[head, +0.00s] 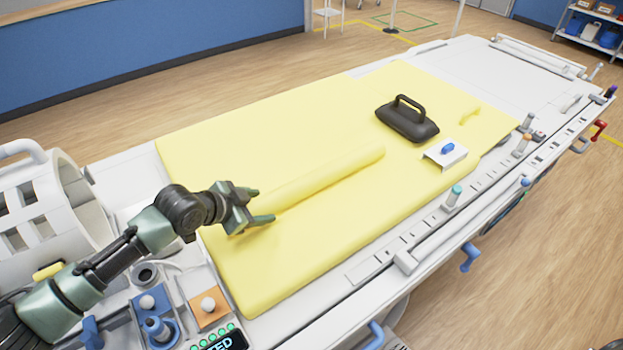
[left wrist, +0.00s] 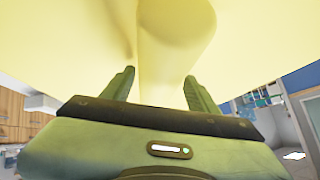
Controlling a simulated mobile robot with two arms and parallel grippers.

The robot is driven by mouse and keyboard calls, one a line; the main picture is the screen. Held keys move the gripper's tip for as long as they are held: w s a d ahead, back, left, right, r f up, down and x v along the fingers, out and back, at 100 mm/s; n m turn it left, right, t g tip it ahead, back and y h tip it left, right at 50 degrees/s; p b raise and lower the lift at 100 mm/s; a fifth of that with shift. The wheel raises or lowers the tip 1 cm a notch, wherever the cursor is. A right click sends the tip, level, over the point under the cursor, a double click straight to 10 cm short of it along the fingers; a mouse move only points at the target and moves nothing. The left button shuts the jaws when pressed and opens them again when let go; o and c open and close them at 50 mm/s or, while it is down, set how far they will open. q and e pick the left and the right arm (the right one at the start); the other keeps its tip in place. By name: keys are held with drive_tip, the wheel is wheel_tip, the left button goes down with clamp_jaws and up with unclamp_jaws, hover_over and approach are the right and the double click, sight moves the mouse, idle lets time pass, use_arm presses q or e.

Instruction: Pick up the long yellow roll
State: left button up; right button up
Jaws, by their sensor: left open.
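The long yellow roll (head: 325,177) lies on a yellow mat (head: 300,262) of nearly the same colour. It runs from beside my left gripper up to the right, towards the mat's middle. My left gripper (head: 265,205) is open at the roll's near left end, with its fingertips pointing along the roll. In the left wrist view the rounded end of the roll (left wrist: 178,35) shows just beyond the two spread fingers (left wrist: 159,77). I cannot tell whether they touch it. My right gripper is not in view.
A black handled block (head: 407,121) and a white bracket with a blue knob (head: 445,155) sit on the mat beyond the roll. Knobs and blocks (head: 208,308) crowd the near left. The mat's upper left is clear.

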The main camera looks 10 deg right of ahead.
use_arm(q)
drive_tip(key=shift+w+d+f, duration=0.1)
drive_tip(key=shift+d+f, duration=0.1)
drive_tip(key=c, duration=1.2)
drive_tip(key=shift+r, duration=0.1)
